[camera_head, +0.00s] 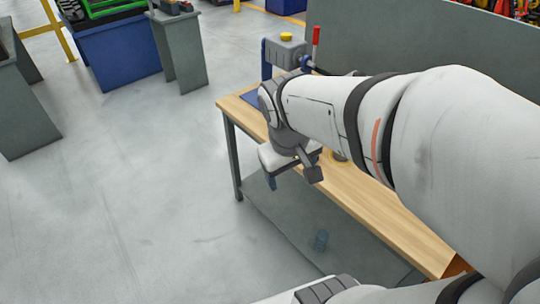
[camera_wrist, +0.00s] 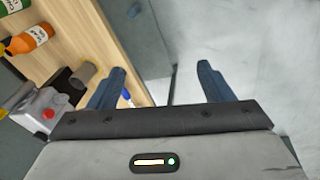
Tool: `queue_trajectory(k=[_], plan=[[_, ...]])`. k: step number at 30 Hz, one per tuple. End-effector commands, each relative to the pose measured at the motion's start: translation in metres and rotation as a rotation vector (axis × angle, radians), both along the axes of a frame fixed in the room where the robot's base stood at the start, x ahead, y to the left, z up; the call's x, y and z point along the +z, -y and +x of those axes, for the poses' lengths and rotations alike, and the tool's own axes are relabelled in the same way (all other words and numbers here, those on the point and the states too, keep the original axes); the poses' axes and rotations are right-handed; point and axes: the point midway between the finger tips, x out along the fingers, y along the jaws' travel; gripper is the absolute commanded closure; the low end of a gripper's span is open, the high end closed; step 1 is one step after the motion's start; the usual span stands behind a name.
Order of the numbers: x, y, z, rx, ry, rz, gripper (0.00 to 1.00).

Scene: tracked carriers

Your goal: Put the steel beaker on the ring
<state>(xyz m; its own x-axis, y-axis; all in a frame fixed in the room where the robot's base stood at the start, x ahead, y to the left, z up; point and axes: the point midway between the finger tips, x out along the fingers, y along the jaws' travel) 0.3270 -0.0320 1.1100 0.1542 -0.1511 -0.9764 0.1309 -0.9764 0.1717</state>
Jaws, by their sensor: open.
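My gripper (camera_wrist: 163,82) is open and empty, its two blue fingers spread over the table's edge and the floor in the wrist view. In the head view my gripper (camera_head: 270,183) hangs by the table's front edge, mostly hidden by my wrist. I cannot clearly identify the steel beaker or the ring in either view. A short brownish-grey cylinder (camera_wrist: 83,73) lies or stands on the table left of my fingers in the wrist view; I cannot tell what it is. A small roundish thing (camera_head: 340,156) shows partly behind my arm in the head view.
The wooden table (camera_head: 350,190) bears a grey device with a yellow button (camera_head: 286,48), and a red-topped post (camera_head: 316,42) beside it. Green (camera_wrist: 14,6) and orange (camera_wrist: 28,39) bottles show in the wrist view. A blue object (camera_head: 320,240) sits below the tabletop.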

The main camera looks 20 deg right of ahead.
Motion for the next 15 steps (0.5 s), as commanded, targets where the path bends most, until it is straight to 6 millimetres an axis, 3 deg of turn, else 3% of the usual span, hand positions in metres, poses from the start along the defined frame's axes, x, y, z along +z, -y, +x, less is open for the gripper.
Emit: queue_trajectory(k=[5,15], plan=[[0.008,-0.026,-0.022,-0.097,0.105,0.138,0.27],[0.009,-0.030,-0.028,-0.126,0.130,0.181,0.27]])
